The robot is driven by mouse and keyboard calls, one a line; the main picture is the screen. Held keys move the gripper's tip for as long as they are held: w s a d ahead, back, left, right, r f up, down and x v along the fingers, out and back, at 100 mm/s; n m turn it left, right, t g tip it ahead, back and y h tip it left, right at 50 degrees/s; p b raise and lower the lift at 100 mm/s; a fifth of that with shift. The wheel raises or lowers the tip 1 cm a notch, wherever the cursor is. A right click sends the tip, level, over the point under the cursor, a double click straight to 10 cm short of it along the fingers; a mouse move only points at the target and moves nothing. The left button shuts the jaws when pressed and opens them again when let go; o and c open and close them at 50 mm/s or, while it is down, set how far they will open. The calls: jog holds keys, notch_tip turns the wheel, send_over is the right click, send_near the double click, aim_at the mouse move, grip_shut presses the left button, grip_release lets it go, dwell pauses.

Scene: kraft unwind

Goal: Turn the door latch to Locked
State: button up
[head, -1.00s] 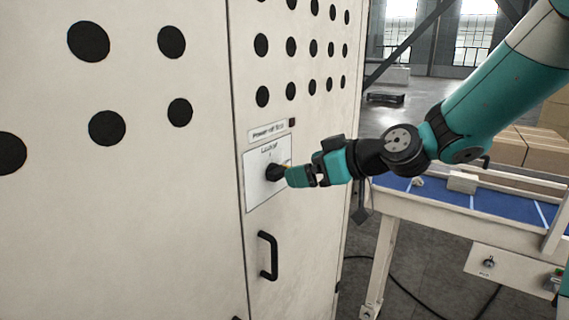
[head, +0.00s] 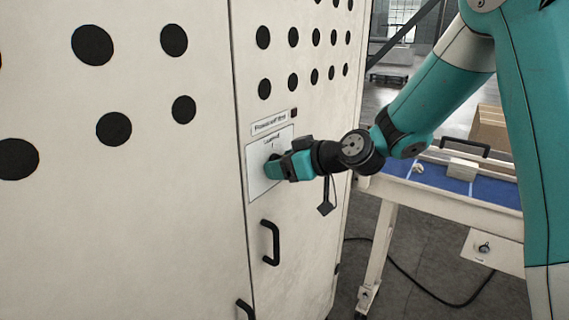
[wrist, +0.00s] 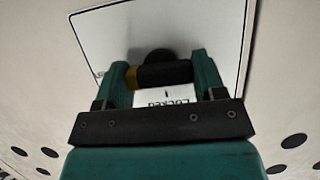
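The latch is a dark knob (wrist: 158,58) with a crosswise black bar and an orange-brown end at its left in the wrist view. It sits on a white label plate (wrist: 108,38), which shows on the cabinet door in the head view (head: 256,180). The word LOCKED (wrist: 166,98) shows upside down in the wrist view, with a small mark beside it. My gripper (wrist: 163,75) is at the plate, its two fingers apart, one at each end of the bar. Whether they press on it is not clear. In the head view my gripper (head: 274,168) hides the latch.
A black door handle (head: 273,243) is below the plate, and another (head: 245,309) is lower left. Rows of black holes mark the cabinet (head: 190,230). A conveyor table (head: 430,205) with a blue belt stands to the right. A cable lies on the floor.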

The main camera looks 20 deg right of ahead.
jog(key=shift+f, duration=0.1)
jog(key=shift+c, duration=0.4)
jog(key=shift+n+t+h+b, duration=0.7)
jog(key=shift+n+b, duration=0.7)
jog(key=shift+b, duration=1.4)
jog(key=shift+n+t+h+b, duration=0.35)
jog(key=shift+n+b, duration=0.45)
jog(key=shift+b, duration=1)
jog(key=shift+n+t+h+b, duration=0.55)
jog(key=shift+n+b, duration=0.45)
jog(key=shift+b, duration=0.95)
jog(key=shift+b, duration=0.4)
jog(key=shift+s+n+t+h+b, duration=0.1)
jog(key=shift+n+t+h+b, duration=0.4)
jog(key=shift+n+b, duration=1.75)
jog(key=shift+m+t+b, duration=0.3)
jog(key=shift+m+b, duration=0.25)
jog(key=shift+b, duration=0.55)
